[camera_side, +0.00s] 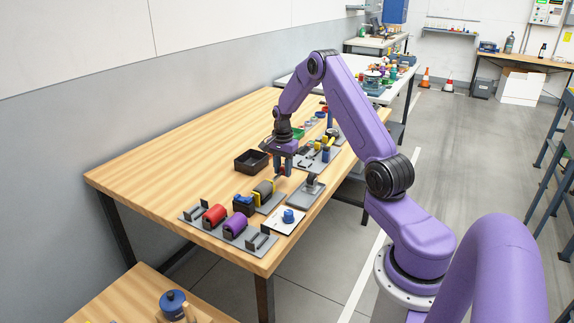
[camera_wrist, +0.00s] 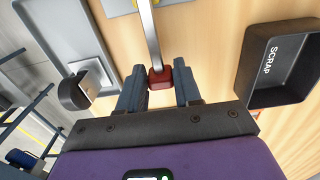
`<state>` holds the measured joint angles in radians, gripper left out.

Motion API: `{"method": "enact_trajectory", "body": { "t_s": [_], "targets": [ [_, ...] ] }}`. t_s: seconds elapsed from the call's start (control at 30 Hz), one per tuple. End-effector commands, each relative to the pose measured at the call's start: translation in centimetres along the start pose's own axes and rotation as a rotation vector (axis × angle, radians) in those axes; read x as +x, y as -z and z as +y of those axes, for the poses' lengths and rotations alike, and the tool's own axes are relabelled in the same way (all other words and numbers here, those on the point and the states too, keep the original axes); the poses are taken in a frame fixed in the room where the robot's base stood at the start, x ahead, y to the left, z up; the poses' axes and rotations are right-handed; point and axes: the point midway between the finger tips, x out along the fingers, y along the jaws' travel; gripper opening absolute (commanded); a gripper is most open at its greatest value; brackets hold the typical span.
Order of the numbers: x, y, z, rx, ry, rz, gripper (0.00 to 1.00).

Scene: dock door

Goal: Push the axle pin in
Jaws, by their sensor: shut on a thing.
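My gripper (camera_side: 283,171) is low over the wooden bench, fingers pointing down. In the wrist view its two blue-grey fingers are shut on the axle pin, a long silver rod (camera_wrist: 151,38) with a red head (camera_wrist: 161,78). The head sits between the fingertips. The rod runs away toward the top of the wrist view, and its far end is out of frame there. In the side view a dark roller with yellow ends (camera_side: 263,190) stands on a grey plate beside my gripper. Whether the pin is in the roller cannot be told.
A black tray (camera_side: 251,161), marked SCRAP in the wrist view (camera_wrist: 276,66), stands on the bench. A grey plate with a dark rounded part (camera_side: 308,188) lies near the front edge. Red (camera_side: 214,214) and purple (camera_side: 235,225) rollers stand at the near end.

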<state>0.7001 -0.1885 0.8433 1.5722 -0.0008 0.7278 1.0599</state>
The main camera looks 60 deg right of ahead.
Motion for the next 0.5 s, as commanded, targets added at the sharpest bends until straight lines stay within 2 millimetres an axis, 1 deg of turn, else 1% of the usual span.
{"method": "enact_trajectory", "body": {
  "t_s": [0.03,0.13,0.4,0.43,0.5],
  "targets": [
    [-0.05,-0.67,-0.04,-0.002,0.001,0.0,0.0],
    [-0.07,-1.29,-0.04,-0.001,0.002,0.0,0.0],
    [-0.06,-1.31,-0.02,0.0,0.003,0.001,0.0],
    [-0.06,-1.3,-0.02,0.0,0.003,0.001,0.37],
    [-0.06,-1.29,-0.02,0.0,0.003,0.001,0.55]
  ]
}}
